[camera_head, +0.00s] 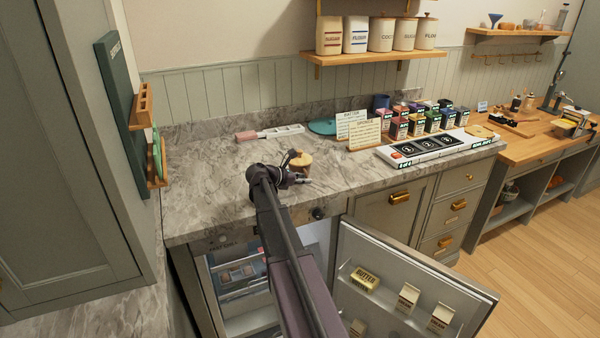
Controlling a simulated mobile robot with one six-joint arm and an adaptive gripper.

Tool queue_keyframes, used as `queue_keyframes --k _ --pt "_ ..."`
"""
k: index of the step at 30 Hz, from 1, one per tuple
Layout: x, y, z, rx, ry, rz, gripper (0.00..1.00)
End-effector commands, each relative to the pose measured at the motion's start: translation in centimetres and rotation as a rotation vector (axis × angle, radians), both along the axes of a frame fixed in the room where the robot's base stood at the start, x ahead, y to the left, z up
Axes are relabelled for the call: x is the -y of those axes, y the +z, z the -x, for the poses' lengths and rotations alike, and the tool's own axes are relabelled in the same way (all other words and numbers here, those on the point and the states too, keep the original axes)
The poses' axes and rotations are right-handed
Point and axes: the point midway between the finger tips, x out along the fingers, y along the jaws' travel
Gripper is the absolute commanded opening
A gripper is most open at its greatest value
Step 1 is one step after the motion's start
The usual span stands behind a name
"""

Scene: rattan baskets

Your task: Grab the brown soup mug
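A small tan-brown round vessel (304,161), which looks like the brown soup mug, stands on the grey marble counter (215,180) near its front edge. Its top looks lighter. My gripper (299,170) is right at it, reaching from the lower left, with dark fingers in front of its left and lower side. The fingers look spread apart, but I cannot tell whether they touch the mug. The mug's lower left part is hidden behind the gripper.
An open fridge door (415,270) with cartons stands below the counter's front. A white tray (440,147), several small boxes and signs (365,134) stand to the right. A teal round board (322,127) lies behind. The counter's left part is clear.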

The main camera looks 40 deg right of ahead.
Motion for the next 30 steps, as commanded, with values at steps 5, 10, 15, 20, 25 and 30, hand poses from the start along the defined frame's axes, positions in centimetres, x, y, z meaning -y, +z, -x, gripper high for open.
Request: queue_keyframes --k 5,10,15,20,25,30 --pt "1.05 -0.52 0.07 0.000 0.001 0.000 0.33" --pt "1.12 -0.46 0.10 0.000 0.001 0.000 0.33" --pt "1.11 -0.46 0.10 0.000 0.001 0.000 0.33" --pt "1.02 -0.46 0.04 0.001 0.002 0.000 0.33" --pt "1.02 -0.46 0.04 0.001 0.002 0.000 0.00" --pt "1.03 -0.41 0.04 0.002 0.001 0.001 0.00"
